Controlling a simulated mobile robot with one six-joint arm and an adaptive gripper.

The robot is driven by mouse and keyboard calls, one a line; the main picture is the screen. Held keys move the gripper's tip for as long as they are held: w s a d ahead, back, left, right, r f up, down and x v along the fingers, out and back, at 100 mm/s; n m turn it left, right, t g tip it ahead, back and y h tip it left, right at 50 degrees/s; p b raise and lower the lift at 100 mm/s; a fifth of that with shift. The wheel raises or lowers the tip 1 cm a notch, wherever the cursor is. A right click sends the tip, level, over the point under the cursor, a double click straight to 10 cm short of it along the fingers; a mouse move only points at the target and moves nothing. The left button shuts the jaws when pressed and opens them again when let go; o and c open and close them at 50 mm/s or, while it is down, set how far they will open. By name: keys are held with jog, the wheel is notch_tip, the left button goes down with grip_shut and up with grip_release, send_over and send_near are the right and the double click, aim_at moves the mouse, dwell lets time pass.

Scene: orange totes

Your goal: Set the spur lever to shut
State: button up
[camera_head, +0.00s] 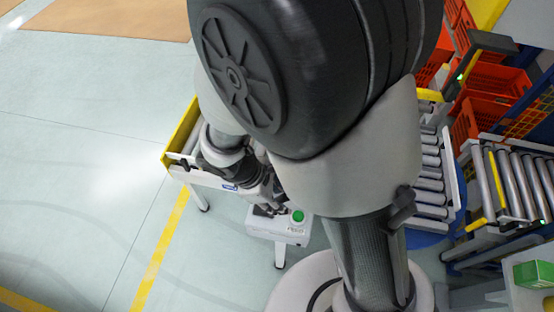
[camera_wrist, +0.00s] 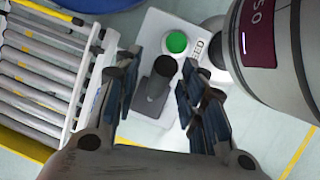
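A white control box (camera_head: 280,228) stands on a leg beside the conveyor; it also shows in the wrist view (camera_wrist: 168,22). In the wrist view a dark lever (camera_wrist: 153,90) with a round black knob sits on the box, below a green button (camera_wrist: 176,42). This looks like the spur lever; its own marking is not readable. My gripper (camera_wrist: 157,75) is open, with one finger on each side of the lever. The right finger is close to the knob; I cannot tell if it touches. In the head view my gripper (camera_head: 266,206) is at the box and the lever is hidden.
A roller conveyor (camera_wrist: 40,80) runs left of the box in the wrist view. More rollers (camera_head: 428,180), orange totes (camera_head: 480,115) and a green box (camera_head: 534,273) are at the right in the head view. Open floor (camera_head: 90,130) with a yellow line lies at left.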

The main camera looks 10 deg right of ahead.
jog(key=shift+d+f, duration=0.2)
jog(key=shift+f, duration=0.25)
grip_shut()
dwell(0.6)
